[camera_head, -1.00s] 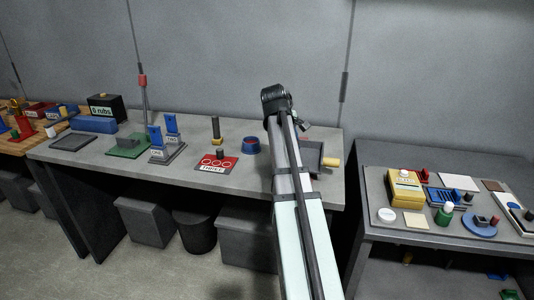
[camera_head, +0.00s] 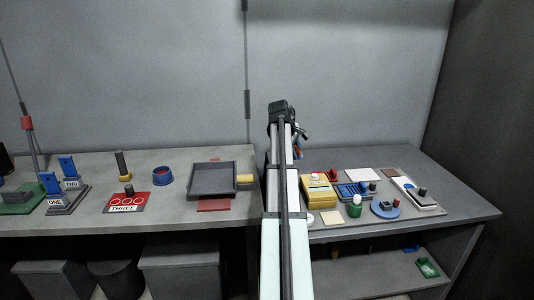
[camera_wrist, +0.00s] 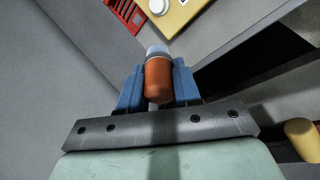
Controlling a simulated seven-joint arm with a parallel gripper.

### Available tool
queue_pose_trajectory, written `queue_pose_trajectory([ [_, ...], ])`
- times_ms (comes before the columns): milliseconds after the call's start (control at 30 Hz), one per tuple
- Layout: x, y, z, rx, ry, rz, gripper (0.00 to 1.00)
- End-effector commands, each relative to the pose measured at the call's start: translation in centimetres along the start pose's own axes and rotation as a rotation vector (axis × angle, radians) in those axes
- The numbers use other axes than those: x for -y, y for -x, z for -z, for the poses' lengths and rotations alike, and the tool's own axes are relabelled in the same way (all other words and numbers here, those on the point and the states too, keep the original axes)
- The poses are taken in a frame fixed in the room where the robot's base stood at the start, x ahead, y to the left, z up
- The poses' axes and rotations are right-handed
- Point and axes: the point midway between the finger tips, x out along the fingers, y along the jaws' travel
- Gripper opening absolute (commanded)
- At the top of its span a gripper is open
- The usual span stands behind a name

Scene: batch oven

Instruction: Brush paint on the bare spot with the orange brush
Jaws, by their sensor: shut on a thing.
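My gripper (camera_wrist: 158,90) is shut on the orange brush (camera_wrist: 158,78), whose orange handle sits between the blue fingers in the wrist view. A pale collar shows at the handle's far end; the bristles cannot be made out. In the head view my gripper (camera_head: 300,134) is partly hidden behind my arm, raised above the place where the two tables meet. I cannot tell where the bare spot is. A pale flat panel (camera_head: 362,174) and a white-framed tray (camera_head: 418,196) lie on the right table.
The right table (camera_head: 455,200) also holds a yellow box (camera_head: 318,193), a green jar (camera_head: 354,207) and a round blue dish (camera_head: 385,210). The left table has a dark tray (camera_head: 213,180) with a yellow handle (camera_head: 244,179), a blue bowl (camera_head: 162,177) and a red THREE plate (camera_head: 126,202). The right table's far right is clear.

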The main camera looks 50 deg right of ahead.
Motion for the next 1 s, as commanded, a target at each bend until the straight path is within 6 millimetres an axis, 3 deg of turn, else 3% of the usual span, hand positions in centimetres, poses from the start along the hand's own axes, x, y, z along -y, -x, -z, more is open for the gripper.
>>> queue_pose_trajectory([
  [200, -4.4, -3.5, -6.6, 0.04, -0.064, 0.013, 0.02],
  [500, -7.8, -6.6, -13.4, 0.074, -0.12, 0.024, 0.02],
  [700, -8.4, -7.3, -15.1, 0.082, -0.133, 0.027, 0.02],
  [1000, -7.7, -8.7, -15.0, 0.084, -0.134, 0.029, 0.02],
])
